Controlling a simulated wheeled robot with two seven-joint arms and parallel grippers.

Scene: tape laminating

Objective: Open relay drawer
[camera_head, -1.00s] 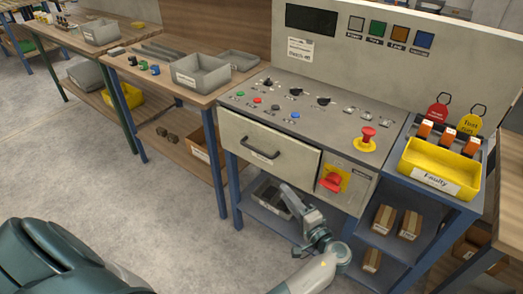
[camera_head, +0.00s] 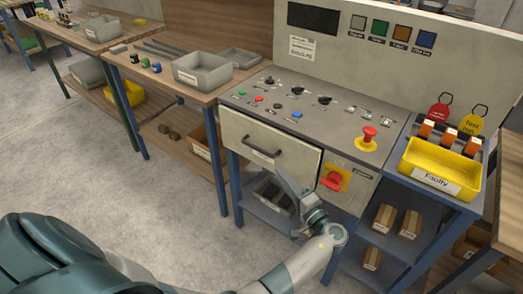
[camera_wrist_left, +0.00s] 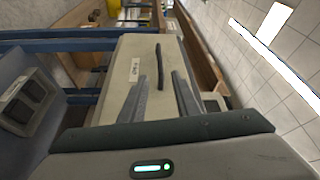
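The relay drawer (camera_head: 290,157) is a cream front panel under the control desk, with a dark bar handle (camera_head: 262,153). No clear opening shows at its edges. My left gripper (camera_head: 281,175) is below and right of the handle, in front of the drawer's lower edge, and holds nothing. In the left wrist view the two fingers (camera_wrist_left: 161,84) are spread apart. The drawer front (camera_wrist_left: 134,52) lies ahead of them, turned sideways, with a small white label. The handle (camera_wrist_left: 159,62) shows ahead between the fingers, apart from them. My right gripper is not in view.
A red knob on a yellow plate (camera_head: 334,180) is right of the drawer. A red mushroom button (camera_head: 367,138) sits on the desk. A grey bin (camera_head: 272,193) stands on the shelf below. A yellow Faulty tray (camera_head: 439,167) is at the right. Open floor lies at left.

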